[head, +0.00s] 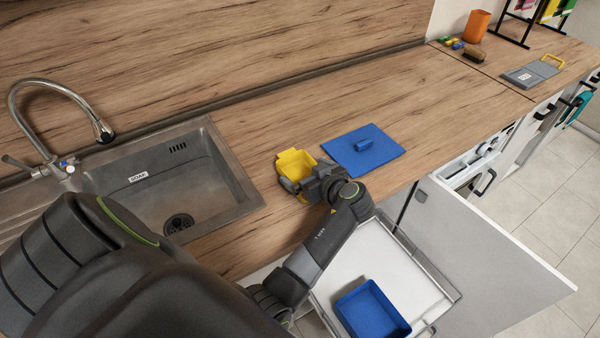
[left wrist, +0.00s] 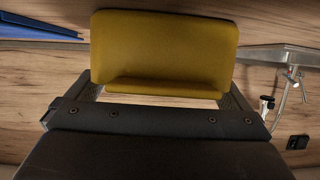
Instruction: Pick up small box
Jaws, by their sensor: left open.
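A small yellow box (head: 295,162), open at the top, stands on the wooden counter between the sink and a blue lid. My left gripper (head: 296,186) is open at the near side of this box and covers part of it in the head view. In the left wrist view the yellow box (left wrist: 165,50) fills the upper middle, just ahead of and between the spread fingers. Whether the fingers touch it cannot be told. My right gripper is not in view.
The steel sink (head: 232,180) is left. Below the counter, an open drawer (head: 395,260) holds a blue box (head: 372,310). The middle counter is clear.

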